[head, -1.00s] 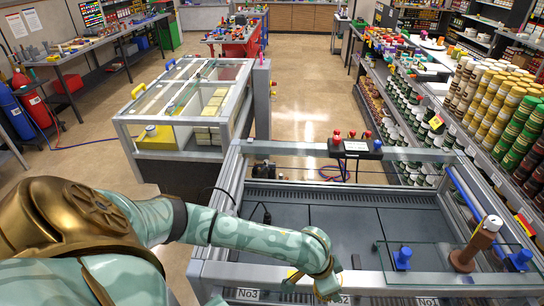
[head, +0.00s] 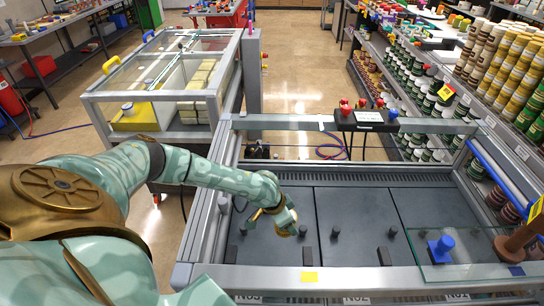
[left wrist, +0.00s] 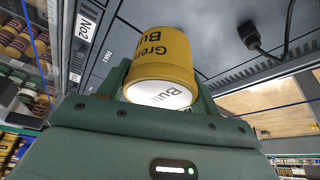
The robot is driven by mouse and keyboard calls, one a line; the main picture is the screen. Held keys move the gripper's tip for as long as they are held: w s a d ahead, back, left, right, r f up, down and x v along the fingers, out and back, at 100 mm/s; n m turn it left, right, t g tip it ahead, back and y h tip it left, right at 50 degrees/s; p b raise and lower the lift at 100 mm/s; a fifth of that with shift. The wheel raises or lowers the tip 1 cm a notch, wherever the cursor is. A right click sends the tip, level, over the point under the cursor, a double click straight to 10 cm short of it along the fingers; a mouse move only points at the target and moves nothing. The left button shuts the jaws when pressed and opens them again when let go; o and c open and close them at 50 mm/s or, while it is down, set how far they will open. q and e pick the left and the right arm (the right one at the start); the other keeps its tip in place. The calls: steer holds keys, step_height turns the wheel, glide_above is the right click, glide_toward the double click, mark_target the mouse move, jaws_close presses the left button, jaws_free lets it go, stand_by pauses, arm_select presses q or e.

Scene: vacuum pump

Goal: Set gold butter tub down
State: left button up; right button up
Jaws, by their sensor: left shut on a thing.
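The gold butter tub (left wrist: 165,52) has dark lettering and a white lid end. In the left wrist view it sits between the green fingers of my left gripper (left wrist: 160,88), which is shut on it. In the head view my left gripper (head: 280,222) reaches over the grey bed of the vacuum machine (head: 350,215), above the left part. Only a small gold bit of the tub (head: 286,233) shows there, mostly hidden by the gripper. I cannot tell whether the tub touches the bed. My right gripper is not in view.
Dark posts (head: 384,256) stand along the bed's front. The bed's middle is mostly clear.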

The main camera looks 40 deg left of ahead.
arm_select(q)
steer(key=b, duration=0.6)
glide_above(287, 255)
steer(key=s, duration=0.2)
step_height(287, 255, down, 9)
steer(key=f+b, duration=0.1)
steer(key=f, duration=0.1)
steer(key=f+b, duration=0.1)
steer(key=f, duration=0.1)
steer(key=f+b, duration=0.1)
steer(key=f, duration=0.2)
steer(key=shift+w+a, duration=0.15)
steer(key=shift+a, duration=0.25)
step_height(287, 255, down, 4)
steer(key=shift+r+b, duration=0.1)
steer(key=shift+b, duration=0.95)
steer(key=shift+r, duration=0.1)
steer(key=o, duration=0.7)
steer(key=shift+f, duration=0.2)
steer(key=o, duration=0.5)
steer(key=shift+c, duration=0.2)
